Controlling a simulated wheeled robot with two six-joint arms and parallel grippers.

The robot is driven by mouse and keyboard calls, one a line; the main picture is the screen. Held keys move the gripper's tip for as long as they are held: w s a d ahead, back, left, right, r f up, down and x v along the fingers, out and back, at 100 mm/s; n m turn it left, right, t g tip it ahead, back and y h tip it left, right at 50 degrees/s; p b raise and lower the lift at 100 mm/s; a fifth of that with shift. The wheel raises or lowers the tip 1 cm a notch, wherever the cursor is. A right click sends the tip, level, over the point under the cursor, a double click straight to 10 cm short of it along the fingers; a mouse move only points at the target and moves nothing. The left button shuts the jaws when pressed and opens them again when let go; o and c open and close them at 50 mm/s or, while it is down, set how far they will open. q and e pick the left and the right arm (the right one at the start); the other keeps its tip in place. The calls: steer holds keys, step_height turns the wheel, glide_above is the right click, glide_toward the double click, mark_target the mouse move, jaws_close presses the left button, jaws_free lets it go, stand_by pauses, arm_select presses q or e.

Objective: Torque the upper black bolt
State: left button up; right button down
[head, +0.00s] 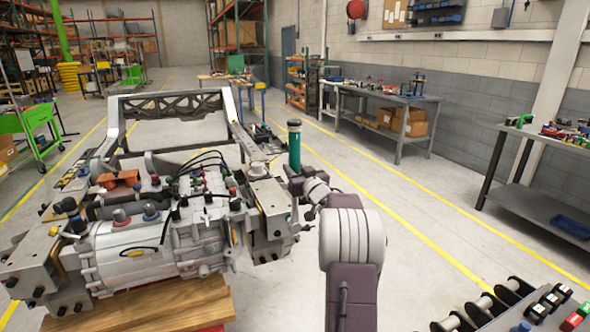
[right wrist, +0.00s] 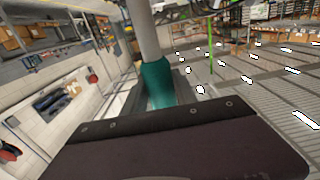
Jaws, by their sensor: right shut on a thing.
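My right gripper (head: 298,186) is beside the right side of the chassis (head: 160,225). It is shut on a teal-handled tool (head: 294,148), which stands upright with a dark top end. In the right wrist view the teal grip of the tool (right wrist: 156,84) shows beyond the dark gripper body, with a grey shaft running up from it. The tool is apart from the dark bolts (head: 60,310) on the near left block of the chassis. I cannot tell which bolt is the upper black one. The fingertips are mostly hidden. My left gripper is not in view.
The chassis rests on a wooden pallet (head: 150,308). A grey workbench (head: 385,98) stands at the back right, with another table (head: 545,200) at the right edge. A tray of spools and small coloured parts (head: 500,305) is at the lower right. The floor between is clear.

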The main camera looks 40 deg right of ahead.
steer(key=shift+d+r, duration=0.1)
steer(key=shift+r, duration=0.25)
steer(key=shift+s+d+m+p, duration=0.15)
steer(key=shift+d+m+p, duration=0.15)
steer(key=shift+d+p, duration=0.45)
steer(key=shift+p, duration=0.35)
steer(key=shift+s+d+f+m+p, duration=0.15)
steer(key=shift+d+m+p, duration=0.15)
steer(key=shift+p, duration=0.2)
steer(key=shift+s+d+f+m+p, duration=0.1)
steer(key=shift+d+m+p, duration=0.1)
steer(key=shift+d+p, duration=0.25)
steer(key=shift+r, duration=0.1)
steer(key=shift+s+d+m+p, duration=0.2)
steer(key=shift+d+m+p, duration=0.2)
steer(key=shift+d+p, duration=0.45)
steer(key=shift+f+p, duration=0.2)
steer(key=shift+p, duration=0.15)
steer(key=shift+s+f, duration=0.15)
